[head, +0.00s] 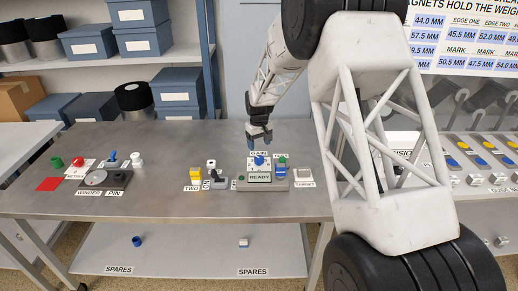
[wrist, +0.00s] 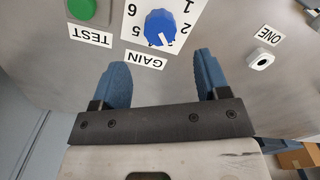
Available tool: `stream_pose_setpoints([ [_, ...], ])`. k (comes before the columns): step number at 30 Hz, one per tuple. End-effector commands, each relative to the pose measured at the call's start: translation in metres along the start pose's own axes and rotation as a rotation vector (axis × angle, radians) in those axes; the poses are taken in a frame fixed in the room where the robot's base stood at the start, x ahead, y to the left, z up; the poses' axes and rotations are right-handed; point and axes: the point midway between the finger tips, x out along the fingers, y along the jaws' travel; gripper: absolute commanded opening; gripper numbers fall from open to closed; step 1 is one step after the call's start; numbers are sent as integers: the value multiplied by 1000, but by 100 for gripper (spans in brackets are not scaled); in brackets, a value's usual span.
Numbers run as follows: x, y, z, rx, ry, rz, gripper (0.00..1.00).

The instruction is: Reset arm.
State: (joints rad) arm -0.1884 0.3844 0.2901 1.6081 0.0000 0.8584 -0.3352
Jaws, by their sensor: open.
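My gripper (head: 258,142) hangs above the metal table, over the blue gain knob (head: 259,160) at the middle. In the wrist view, the two blue fingers of my gripper (wrist: 162,85) are apart with nothing between them. The blue gain knob (wrist: 161,27) sits on a white numbered dial plate just beyond the fingertips, and the fingers do not touch it. The label GAIN (wrist: 145,58) lies on the finger side of the knob. My arm covers part of the table's right side in the head view.
A green TEST button (wrist: 88,10) and a white ONE piece (wrist: 260,60) flank the knob. A winder (head: 97,178) and small controls are at left. Rows of yellow and blue pieces (head: 478,150) stand at right. Boxes fill the back shelves.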

Motion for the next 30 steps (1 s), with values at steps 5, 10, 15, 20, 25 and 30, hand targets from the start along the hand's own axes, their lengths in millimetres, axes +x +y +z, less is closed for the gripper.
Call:
stream_pose_setpoints([
  [5, -4, 0, 0, 0, 0, 0, 69],
  [10, -4, 0, 0, 0, 0, 0, 69],
  [15, -6, 0, 2, 1, 1, 0, 69],
  [20, -17, 0, 11, 11, 5, 2, 69],
  [25, -41, 0, 32, 34, 15, 6, 69],
  [30, -74, -1, 64, 66, 30, 11, 69],
])
